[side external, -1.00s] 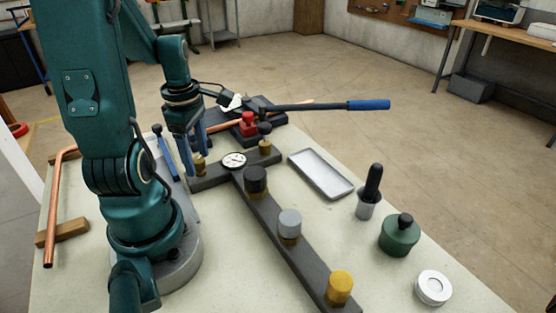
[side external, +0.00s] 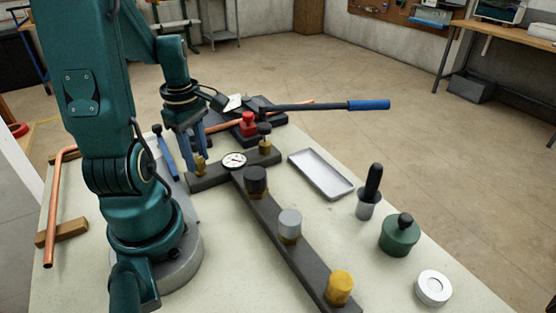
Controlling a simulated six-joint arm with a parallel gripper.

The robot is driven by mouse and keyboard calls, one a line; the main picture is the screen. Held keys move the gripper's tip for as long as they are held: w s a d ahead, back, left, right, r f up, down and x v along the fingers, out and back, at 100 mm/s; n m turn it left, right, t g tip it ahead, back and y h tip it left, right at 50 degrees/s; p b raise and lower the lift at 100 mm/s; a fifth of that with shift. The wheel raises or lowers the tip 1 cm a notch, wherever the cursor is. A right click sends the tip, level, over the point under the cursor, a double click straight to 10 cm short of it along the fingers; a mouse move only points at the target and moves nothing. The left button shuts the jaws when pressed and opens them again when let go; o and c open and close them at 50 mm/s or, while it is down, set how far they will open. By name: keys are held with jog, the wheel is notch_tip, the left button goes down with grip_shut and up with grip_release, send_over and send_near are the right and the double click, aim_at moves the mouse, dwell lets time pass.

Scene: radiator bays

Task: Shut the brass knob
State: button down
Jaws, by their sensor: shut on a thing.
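A yellow brass-coloured knob (side external: 340,286) stands at the near end of the dark bar (side external: 268,212). A grey knob (side external: 290,222) and a black knob (side external: 256,180) stand farther back along that bar. My gripper (side external: 194,154) points down at the left end of the dark crossbar, far from the yellow knob. Its blue fingers are shut on the top of a small brass fitting (side external: 200,166) there. The fingers hide whatever tops this fitting. A matching brass fitting (side external: 264,147) with a black top stands at the crossbar's right end.
A round gauge (side external: 234,160) sits where the bars meet. A red block and a blue-ended lever (side external: 368,105) lie behind. To the right are a grey tray (side external: 335,190), a black-handled tool (side external: 370,192), a green pot (side external: 399,237) and a white disc (side external: 433,288).

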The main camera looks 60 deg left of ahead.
aim_at(197, 159)
jog(key=shift+m, duration=2.2)
jog(key=c, duration=0.5)
grip_release()
jog(key=shift+r, duration=2.6)
